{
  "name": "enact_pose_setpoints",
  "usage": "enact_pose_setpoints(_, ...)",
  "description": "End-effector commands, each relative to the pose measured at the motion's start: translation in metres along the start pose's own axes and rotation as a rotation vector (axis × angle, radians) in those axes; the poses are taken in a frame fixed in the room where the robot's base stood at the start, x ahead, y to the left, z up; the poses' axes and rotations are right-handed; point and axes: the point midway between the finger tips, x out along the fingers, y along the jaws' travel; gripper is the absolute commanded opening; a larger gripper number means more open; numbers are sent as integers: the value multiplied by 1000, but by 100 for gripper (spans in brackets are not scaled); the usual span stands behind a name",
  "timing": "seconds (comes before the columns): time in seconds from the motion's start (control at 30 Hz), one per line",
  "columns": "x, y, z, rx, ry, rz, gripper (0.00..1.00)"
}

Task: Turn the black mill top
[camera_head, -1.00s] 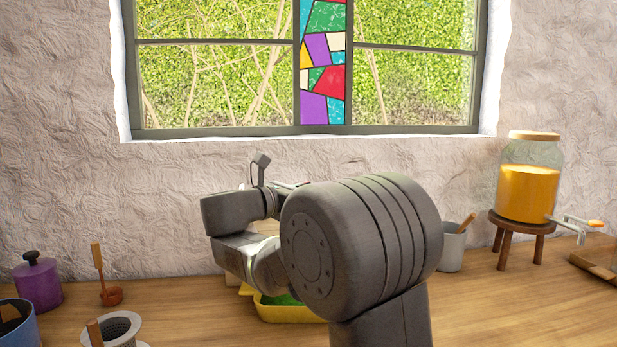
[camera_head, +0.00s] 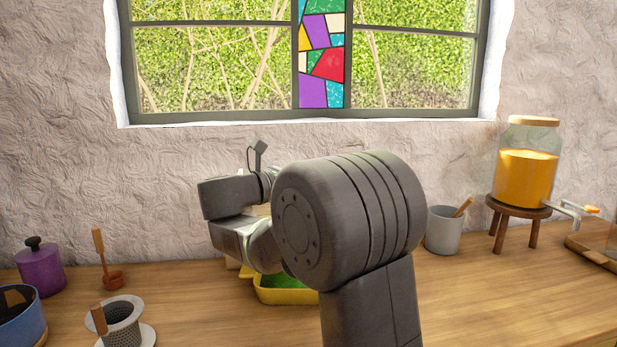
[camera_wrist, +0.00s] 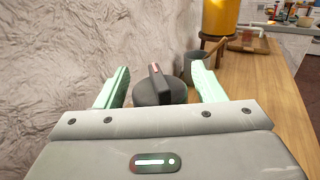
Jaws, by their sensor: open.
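The black mill top (camera_wrist: 158,88) shows in the wrist view as a round dark cap with a raised ridge handle that has a reddish mark at its tip. My gripper (camera_wrist: 160,86) is open, with one pale green finger on each side of the mill top. A gap shows between each finger and the cap; I cannot tell how level the fingers are with it. The lower part of the mill is hidden behind the gripper's body. In the head view my arm hides the mill and the fingertips.
A yellow dish (camera_head: 285,290) with green inside sits just below my arm. A grey cup (camera_head: 444,232) and a juice dispenser on a stool (camera_head: 518,212) stand to the right. A purple pot (camera_head: 41,270), a strainer (camera_head: 122,325) and a blue pot (camera_head: 20,318) stand left. The wall is close behind.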

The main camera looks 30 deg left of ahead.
Motion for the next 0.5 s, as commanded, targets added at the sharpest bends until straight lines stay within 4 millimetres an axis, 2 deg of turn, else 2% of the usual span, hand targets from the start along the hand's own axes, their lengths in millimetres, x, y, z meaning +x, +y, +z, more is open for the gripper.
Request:
enact_pose_setpoints(0.13,0,0,4,2,-1,0,63)
enact_pose_setpoints(0.23,0,0,15,3,-1,0,63)
enact_pose_setpoints(0.5,0,0,68,5,0,0,63)
